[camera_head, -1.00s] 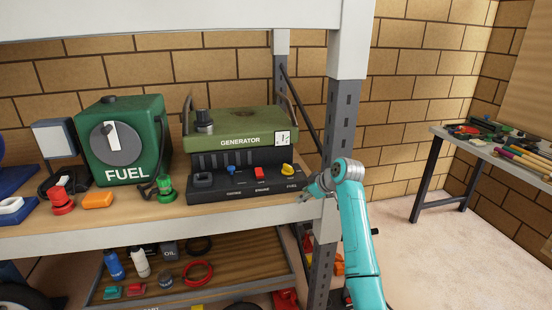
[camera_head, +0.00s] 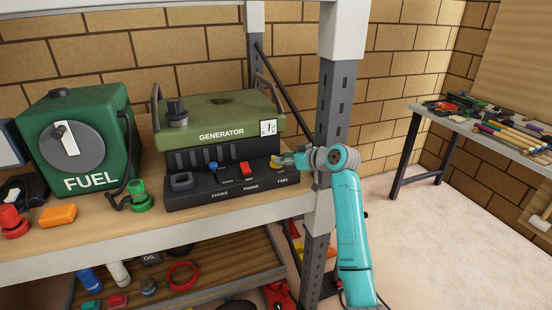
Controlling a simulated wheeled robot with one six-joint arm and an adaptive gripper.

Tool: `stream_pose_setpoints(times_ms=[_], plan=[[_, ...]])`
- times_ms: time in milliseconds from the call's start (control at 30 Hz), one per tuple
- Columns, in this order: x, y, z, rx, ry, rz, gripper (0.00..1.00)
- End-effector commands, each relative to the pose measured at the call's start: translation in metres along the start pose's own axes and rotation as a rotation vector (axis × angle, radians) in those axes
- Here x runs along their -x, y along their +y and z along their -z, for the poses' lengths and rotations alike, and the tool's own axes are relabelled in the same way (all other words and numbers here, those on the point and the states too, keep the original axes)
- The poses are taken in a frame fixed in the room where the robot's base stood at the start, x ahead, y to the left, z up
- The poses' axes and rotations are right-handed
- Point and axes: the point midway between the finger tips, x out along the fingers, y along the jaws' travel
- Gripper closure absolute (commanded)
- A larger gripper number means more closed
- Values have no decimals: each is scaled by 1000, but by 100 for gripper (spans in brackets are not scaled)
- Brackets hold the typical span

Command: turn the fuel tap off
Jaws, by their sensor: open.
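The green generator (camera_head: 190,137) stands on the shelf with a black front panel labelled CHOKE, ENGINE and FUEL. The small yellow fuel tap (camera_head: 275,163) is at the panel's right end, above the word FUEL. My gripper (camera_head: 284,158) is open at the tap, reaching in from the right. It partly hides the tap, and I cannot tell whether they touch. A blue control (camera_head: 213,167) and a red switch (camera_head: 246,168) sit left of the tap. The tap's exact angle is too small to tell.
A green fuel tank (camera_head: 112,105) with a grey dial stands left of the generator. The shelf's grey upright (camera_head: 333,110) is close to my arm on the right. A green-based fitting (camera_head: 138,196) and an orange block (camera_head: 57,215) lie near the shelf's front edge.

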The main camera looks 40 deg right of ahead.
Motion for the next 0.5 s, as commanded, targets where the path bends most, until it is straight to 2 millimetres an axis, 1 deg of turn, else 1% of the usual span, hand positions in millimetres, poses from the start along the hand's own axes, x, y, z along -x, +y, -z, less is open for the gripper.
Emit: stream_pose_setpoints(times_ms=[33,200,333,500], plan=[[-9,-1,1,1,0,2,59],[-32,0,0,0,-1,0,59],[-41,0,1,1,0,0,59],[-45,0,0,1,-1,-1,59]])
